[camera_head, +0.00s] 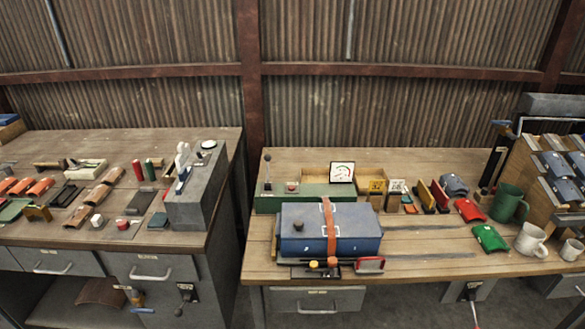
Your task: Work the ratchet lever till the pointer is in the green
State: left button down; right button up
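A blue box (358,230) stands on the right bench with an orange strap (329,228) over its middle. At its front edge is a low dark mechanism with a thin black lever (290,262). An orange-red knob (333,262) sits below the strap. A dark-framed white dial (342,172) stands behind the box. Its face has coloured marks, but the pointer's position is too small to read. Neither of my grippers is in view.
A green base (300,193) with an upright black-knobbed lever (267,168) stands behind the box. A red-fronted holder (370,265) is at the box's front right. Mugs, pouches and a rack crowd the right. Bare wood (420,268) shows right of the box. A gap separates the benches.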

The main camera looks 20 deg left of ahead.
aim_at(268, 185)
jog(key=i+l+u, duration=0.1)
jog(key=i, duration=1)
